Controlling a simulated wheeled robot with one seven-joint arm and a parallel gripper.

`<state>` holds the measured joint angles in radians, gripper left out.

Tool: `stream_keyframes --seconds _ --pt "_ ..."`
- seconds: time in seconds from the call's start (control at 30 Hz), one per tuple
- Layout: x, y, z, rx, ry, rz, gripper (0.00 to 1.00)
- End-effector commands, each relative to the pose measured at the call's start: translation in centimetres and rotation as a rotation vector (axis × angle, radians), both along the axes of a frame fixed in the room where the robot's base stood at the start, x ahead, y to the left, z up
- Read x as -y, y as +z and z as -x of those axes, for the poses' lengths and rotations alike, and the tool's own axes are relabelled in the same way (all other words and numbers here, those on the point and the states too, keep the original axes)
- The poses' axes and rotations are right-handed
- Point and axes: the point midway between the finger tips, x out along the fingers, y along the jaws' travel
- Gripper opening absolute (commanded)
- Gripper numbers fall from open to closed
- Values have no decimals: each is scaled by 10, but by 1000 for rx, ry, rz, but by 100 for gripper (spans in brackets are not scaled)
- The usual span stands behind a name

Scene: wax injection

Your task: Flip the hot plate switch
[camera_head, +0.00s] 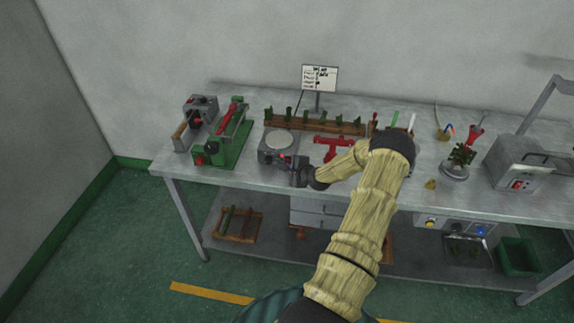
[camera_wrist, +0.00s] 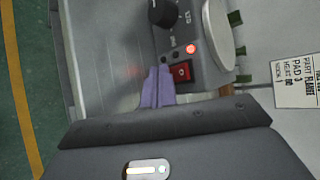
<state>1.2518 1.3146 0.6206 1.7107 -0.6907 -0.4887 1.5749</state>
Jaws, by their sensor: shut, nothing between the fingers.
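The hot plate (camera_head: 266,156) is a grey box with a round pale top, standing near the front edge of the bench, left of the middle. In the wrist view its front panel (camera_wrist: 203,76) shows a black knob, a lit red light (camera_wrist: 190,48) and a red rocker switch (camera_wrist: 181,72). My gripper (camera_head: 289,163) is at the front of the hot plate in the head view. In the wrist view my gripper's purple fingers (camera_wrist: 158,74) are closed together and empty, with their tips just beside the switch. I cannot tell whether they touch it.
A green-framed machine (camera_head: 224,148) stands left of the hot plate. A wooden rack (camera_head: 310,125) with several green pieces is behind it, and a red tool (camera_head: 333,145) lies to its right. A sign (camera_head: 319,78) stands at the back. A grey box (camera_head: 520,162) is far right.

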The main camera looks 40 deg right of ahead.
Motion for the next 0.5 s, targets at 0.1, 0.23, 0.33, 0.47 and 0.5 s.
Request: stream_keyframes --seconds 0.1,0.23,0.33,0.47,0.5 --pt "0 0 1 0 -1 0 0" --pt "-4 1 4 0 0 0 0" --pt "-8 2 7 -1 0 -1 0" --pt "-11 2 10 -1 1 1 0" --pt "-11 2 10 0 0 1 0"
